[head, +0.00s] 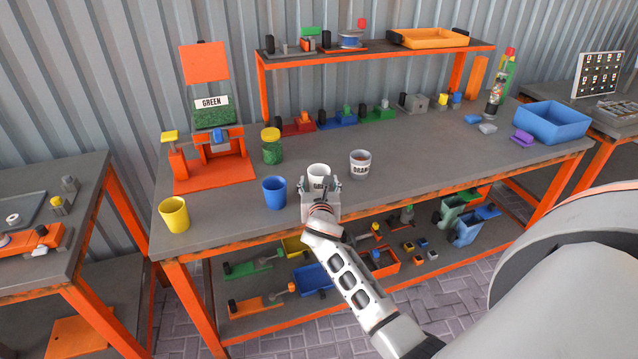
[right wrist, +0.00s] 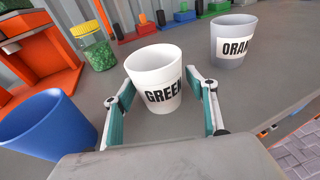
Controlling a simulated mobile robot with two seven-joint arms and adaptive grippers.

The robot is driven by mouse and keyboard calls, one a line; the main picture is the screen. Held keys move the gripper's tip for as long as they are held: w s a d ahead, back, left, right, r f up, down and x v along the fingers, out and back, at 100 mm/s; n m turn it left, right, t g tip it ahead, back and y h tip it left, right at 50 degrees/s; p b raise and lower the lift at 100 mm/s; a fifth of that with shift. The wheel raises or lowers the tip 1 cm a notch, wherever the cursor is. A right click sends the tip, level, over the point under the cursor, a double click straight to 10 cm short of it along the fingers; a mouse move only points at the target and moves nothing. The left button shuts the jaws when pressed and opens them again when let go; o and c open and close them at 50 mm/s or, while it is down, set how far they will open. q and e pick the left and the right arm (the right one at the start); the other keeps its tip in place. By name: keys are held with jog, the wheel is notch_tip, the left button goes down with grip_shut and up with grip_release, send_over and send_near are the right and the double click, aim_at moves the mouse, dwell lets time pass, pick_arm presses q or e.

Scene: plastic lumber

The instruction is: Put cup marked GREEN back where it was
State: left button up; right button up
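The white cup marked GREEN (head: 318,171) stands upright on the grey workbench, between a blue cup and a grey cup. It also shows in the right wrist view (right wrist: 155,75), with its label facing my gripper. My right gripper (head: 320,184) is at the near side of this cup. In the right wrist view its open fingers (right wrist: 162,102) stand on either side of the cup, with visible gaps. The cup's inside shows only in part. My left gripper is not in view.
A blue cup (head: 275,193) stands close on the left, a grey cup marked ORAN... (head: 360,163) on the right. A yellow cup (head: 174,214) is near the left corner. A green-filled jar (head: 272,148) stands behind, beside an orange dispenser labelled GREEN (head: 212,120).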

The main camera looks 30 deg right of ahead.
jog(key=shift+r, duration=0.2)
jog(key=p+v, duration=0.1)
jog(key=v, duration=1.1)
jog(key=s+a+f+m+g+y, duration=0.1)
jog(key=s+a+f+m+y, duration=0.2)
jog(key=s+a+f+m, duration=0.4)
jog(key=s+a+f+m+y, duration=0.3)
jog(key=s+f+m+y, duration=0.15)
jog(key=f, duration=0.35)
jog(key=s+a+f+m+y, duration=0.1)
jog(key=s+a+f+m, duration=0.2)
jog(key=s+m, duration=0.3)
jog(key=s+a+f+m+g+y, duration=0.1)
jog(key=s+a+f+m+y, duration=0.1)
jog(key=s+m, duration=0.4)
jog(key=shift+a+f+m+g, duration=0.3)
jog(key=shift+a+f+m, duration=0.1)
jog(key=shift+a+m, duration=0.5)
